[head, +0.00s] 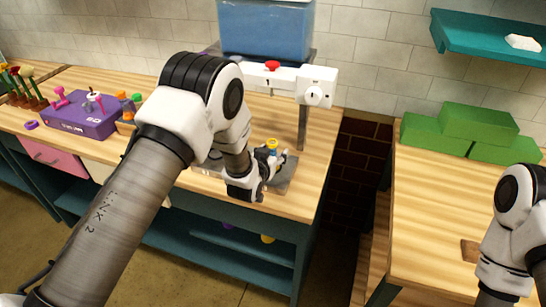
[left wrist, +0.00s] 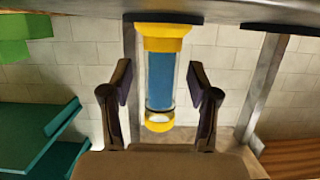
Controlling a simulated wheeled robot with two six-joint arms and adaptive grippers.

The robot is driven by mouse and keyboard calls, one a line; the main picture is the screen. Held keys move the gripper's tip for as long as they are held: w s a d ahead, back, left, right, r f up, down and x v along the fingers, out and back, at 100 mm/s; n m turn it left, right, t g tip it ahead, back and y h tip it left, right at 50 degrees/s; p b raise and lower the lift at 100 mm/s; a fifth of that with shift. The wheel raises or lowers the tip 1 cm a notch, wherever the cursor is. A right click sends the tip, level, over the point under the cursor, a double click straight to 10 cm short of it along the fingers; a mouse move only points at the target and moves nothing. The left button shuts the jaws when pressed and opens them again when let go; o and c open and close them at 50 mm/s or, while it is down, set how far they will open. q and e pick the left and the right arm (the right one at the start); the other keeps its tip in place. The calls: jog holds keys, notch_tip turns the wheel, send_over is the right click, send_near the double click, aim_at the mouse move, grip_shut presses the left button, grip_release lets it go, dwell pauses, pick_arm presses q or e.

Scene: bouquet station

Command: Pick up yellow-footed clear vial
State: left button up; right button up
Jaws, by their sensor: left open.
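The clear vial (left wrist: 160,80) has yellow end caps, and blue shows in its middle. In the left wrist view it stands between the two fingers of my left gripper (left wrist: 160,100), with visible gaps on both sides. The fingers are open and do not touch it. In the head view my left gripper (head: 270,160) is low over the wooden bench, beside a grey plate under the dispenser. A yellow end of the vial (head: 272,143) shows there; my gripper hides much of the rest. My right arm shows at the right edge, but its gripper is out of frame.
A dispenser with a blue tank (head: 265,30) and red knob stands above the plate. A purple block (head: 90,118) with small coloured items is at the left. Green blocks (head: 470,130) sit on the right bench, across a gap. A teal shelf (head: 490,38) is on the wall.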

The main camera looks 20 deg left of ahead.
pick_arm(q)
jog(key=shift+w, duration=0.1)
jog(key=shift+a+r, duration=0.1)
jog(key=shift+s+r, duration=0.15)
jog(key=shift+s, duration=0.2)
jog(key=c, duration=0.5)
grip_shut()
jog(key=shift+r, duration=0.15)
